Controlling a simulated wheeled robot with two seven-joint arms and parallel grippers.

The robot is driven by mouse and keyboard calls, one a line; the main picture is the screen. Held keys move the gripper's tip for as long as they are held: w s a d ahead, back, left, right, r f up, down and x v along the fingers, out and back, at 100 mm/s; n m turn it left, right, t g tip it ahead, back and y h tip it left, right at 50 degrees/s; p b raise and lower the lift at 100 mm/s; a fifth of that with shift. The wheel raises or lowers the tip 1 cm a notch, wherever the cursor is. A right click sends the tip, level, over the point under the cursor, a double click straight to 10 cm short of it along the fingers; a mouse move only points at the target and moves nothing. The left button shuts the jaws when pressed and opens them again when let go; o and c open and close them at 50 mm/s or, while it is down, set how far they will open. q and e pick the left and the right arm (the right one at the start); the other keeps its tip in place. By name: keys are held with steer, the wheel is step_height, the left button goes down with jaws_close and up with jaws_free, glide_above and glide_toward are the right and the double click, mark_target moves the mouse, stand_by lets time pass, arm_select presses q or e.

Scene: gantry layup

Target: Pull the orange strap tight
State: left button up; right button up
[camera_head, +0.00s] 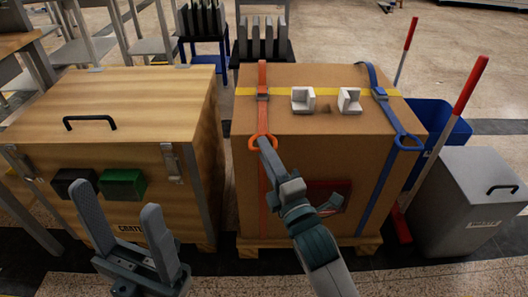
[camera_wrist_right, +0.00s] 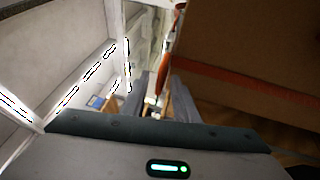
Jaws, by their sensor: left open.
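The orange strap (camera_head: 262,112) runs over the top of a cardboard box and down its front, through a buckle (camera_head: 263,94). Its orange pull loop (camera_head: 254,143) is at the box's upper front edge. My right gripper (camera_head: 266,146) is at this loop, seen nearly edge-on. In the right wrist view an orange piece (camera_wrist_right: 165,72) shows between its fingers (camera_wrist_right: 159,90), which look apart. I cannot tell whether they grip it. My left gripper (camera_head: 113,197) is open and empty in front of the wooden crate.
A blue strap (camera_head: 376,78) with a blue loop (camera_head: 409,142) crosses the cardboard box (camera_head: 325,76) on the right. Two white corner pieces (camera_head: 302,99) (camera_head: 349,100) sit on top. The wooden crate (camera_head: 150,90) stands left; a grey bin (camera_head: 465,210) stands right.

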steer(key=shift+w+a+r, duration=0.1)
steer(key=shift+w+a, duration=0.15)
steer(key=shift+w, duration=0.35)
jaws_close()
stand_by(1.2)
